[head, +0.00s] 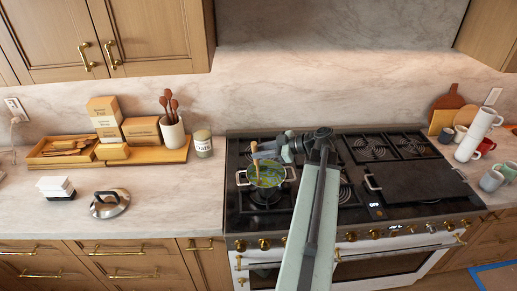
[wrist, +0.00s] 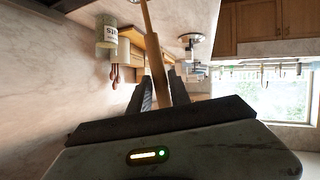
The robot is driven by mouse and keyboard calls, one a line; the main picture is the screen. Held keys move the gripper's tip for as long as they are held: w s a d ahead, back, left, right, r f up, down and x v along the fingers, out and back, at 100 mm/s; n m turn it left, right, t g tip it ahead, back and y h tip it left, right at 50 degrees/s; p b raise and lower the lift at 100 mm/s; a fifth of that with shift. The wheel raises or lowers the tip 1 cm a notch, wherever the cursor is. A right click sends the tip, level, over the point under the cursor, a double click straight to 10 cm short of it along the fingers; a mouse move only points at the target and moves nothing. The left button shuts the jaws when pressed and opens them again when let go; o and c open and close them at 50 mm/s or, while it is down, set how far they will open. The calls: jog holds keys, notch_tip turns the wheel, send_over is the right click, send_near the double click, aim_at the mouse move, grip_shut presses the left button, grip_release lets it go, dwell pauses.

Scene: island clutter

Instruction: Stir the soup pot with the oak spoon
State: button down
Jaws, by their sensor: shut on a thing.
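The soup pot (head: 244,180) stands on the left front burner of the stove, with two side handles and greenish soup inside. My gripper (head: 257,151) is above the pot's far rim, shut on the oak spoon (head: 257,168). The spoon slants down from the jaws, and its lower end is inside the pot; how deep it goes is hidden. In the wrist view the pale wooden spoon (wrist: 152,45) runs up from between my gripper's dark fingers (wrist: 162,92). The pot is not seen there.
A steel lid (head: 110,204) lies on the left counter. A utensil crock (head: 172,133) and a labelled jar (head: 203,144) stand left of the stove. A dark griddle (head: 413,181) covers the right burners. Mugs (head: 490,180) and stacked cups (head: 477,136) stand at the right.

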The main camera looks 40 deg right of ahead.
jog(key=s+d, duration=0.3)
jog(key=d, duration=0.3)
jog(key=shift+d, duration=0.35)
dwell(0.8)
jog(key=shift+s, duration=0.1)
